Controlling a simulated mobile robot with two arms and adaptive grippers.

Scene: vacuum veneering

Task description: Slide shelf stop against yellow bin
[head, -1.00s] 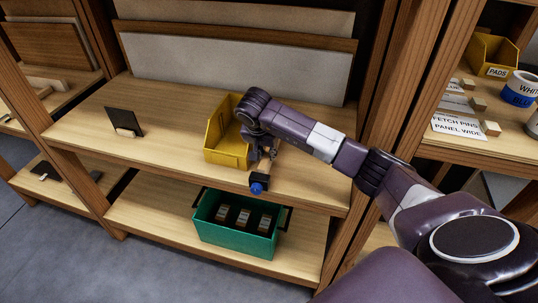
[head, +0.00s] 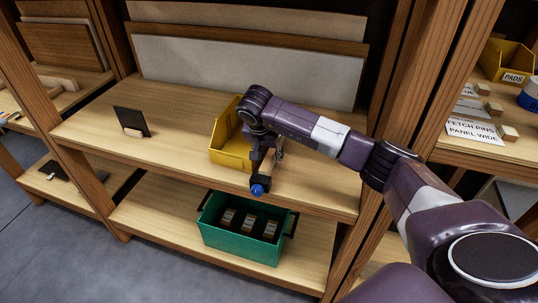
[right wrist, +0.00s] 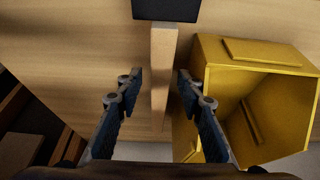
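The yellow bin (head: 231,150) stands on the upper shelf; its open top and side also show in the right wrist view (right wrist: 290,70). The shelf stop is a wooden bar (right wrist: 163,75) with a black end block (right wrist: 167,9). In the head view its black block with a blue knob (head: 258,190) is at the shelf's front edge, just right of the bin. My right gripper (head: 265,158) points down over the bar. Its fingers (right wrist: 160,77) are apart, one on each side of the bar, the right one between bar and bin. Stop and bin look apart by a narrow gap. My left gripper is not in view.
A black plate with a wooden foot (head: 132,121) stands at the left of the same shelf (head: 175,125). A green crate (head: 240,245) holding 3 blocks is on the lower shelf. Panels (head: 240,70) lean at the back. A wooden post (head: 375,215) rises right of the bin.

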